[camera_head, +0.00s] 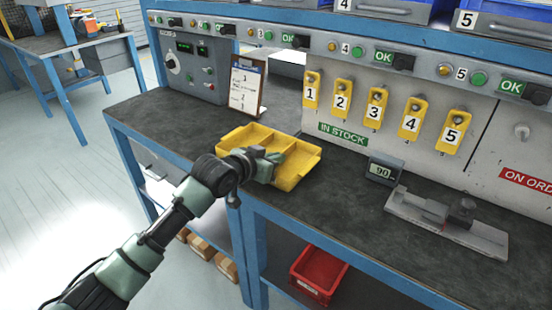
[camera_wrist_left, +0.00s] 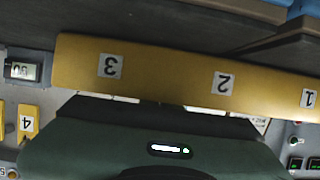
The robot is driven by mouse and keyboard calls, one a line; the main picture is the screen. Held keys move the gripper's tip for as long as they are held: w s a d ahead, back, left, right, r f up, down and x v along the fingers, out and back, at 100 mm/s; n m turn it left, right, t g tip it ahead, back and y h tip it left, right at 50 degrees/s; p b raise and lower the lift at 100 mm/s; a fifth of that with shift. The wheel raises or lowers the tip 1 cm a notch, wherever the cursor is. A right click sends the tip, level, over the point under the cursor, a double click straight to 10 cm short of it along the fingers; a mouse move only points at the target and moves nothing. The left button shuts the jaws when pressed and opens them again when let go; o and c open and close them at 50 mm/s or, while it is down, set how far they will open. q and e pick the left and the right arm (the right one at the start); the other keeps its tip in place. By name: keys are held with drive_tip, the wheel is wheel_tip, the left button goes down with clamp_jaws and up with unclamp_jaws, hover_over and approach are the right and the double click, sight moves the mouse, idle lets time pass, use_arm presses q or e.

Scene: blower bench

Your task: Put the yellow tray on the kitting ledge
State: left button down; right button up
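The yellow tray (camera_head: 297,172) is a shallow tray with divided compartments, over the dark bench top in the head view. I cannot tell whether it rests on the bench or is slightly raised. My left gripper (camera_head: 262,165) is at its near side and hides part of the front wall. In the left wrist view the tray's wall (camera_wrist_left: 165,75) crosses the picture close up, with labels 3, 2 and 1 upside down. The fingertips are hidden there, so their grip is unclear. I cannot identify the kitting ledge for certain. My right gripper is out of view.
A clipboard (camera_head: 246,88) stands behind the tray. A small display (camera_head: 384,170) and a grey metal fixture (camera_head: 450,222) are to its right. Numbered yellow tags (camera_head: 375,108) hang on the back panel. A red bin (camera_head: 318,276) sits below. Bench left of the tray is clear.

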use_arm(q)
drive_tip(key=c, duration=1.6)
unclamp_jaws()
drive_tip(key=shift+c, duration=0.2)
